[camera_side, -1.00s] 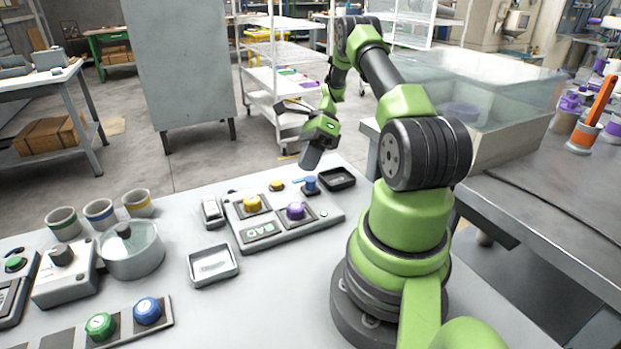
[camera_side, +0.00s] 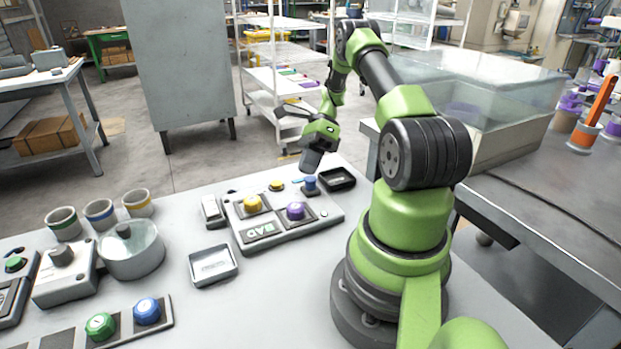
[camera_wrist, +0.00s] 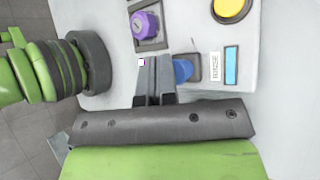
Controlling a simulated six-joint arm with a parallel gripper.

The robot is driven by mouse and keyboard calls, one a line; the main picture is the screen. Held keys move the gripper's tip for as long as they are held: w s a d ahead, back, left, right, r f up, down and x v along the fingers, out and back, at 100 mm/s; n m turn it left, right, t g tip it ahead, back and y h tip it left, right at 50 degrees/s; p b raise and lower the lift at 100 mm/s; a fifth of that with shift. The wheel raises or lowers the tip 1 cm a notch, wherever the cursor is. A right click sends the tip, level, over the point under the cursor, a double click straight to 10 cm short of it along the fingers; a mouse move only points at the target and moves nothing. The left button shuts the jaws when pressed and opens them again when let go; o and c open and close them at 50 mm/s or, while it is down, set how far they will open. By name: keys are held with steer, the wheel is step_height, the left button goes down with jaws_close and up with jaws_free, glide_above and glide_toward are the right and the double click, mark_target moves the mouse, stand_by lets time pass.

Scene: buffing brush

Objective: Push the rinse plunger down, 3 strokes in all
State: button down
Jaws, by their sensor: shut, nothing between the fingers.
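The rinse plunger (camera_side: 310,184) is a blue knob at the back right of the grey panel. In the wrist view its blue cap (camera_wrist: 183,70) shows just right of my fingers, partly hidden by them, near a "RINSE" label (camera_wrist: 215,65). My gripper (camera_side: 310,168) is shut and empty, pointing down. In the side view it hangs just above the plunger, with a small gap that is hard to judge. The shut fingertips (camera_wrist: 155,60) also show in the wrist view.
The panel (camera_side: 262,238) also carries a yellow knob (camera_side: 252,204), a purple knob (camera_side: 295,211) and a small yellow button (camera_side: 277,186). A black tray (camera_side: 337,179) stands close right of the plunger. A light grey tray (camera_side: 213,266) lies in front.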

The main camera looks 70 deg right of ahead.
steer(key=shift+f, duration=0.8)
stand_by(0.7)
steer(key=shift+r, duration=1.25)
steer(key=shift+r, duration=2.5)
stand_by(0.4)
step_height(320, 180, up, 4)
steer(key=shift+f, duration=0.1)
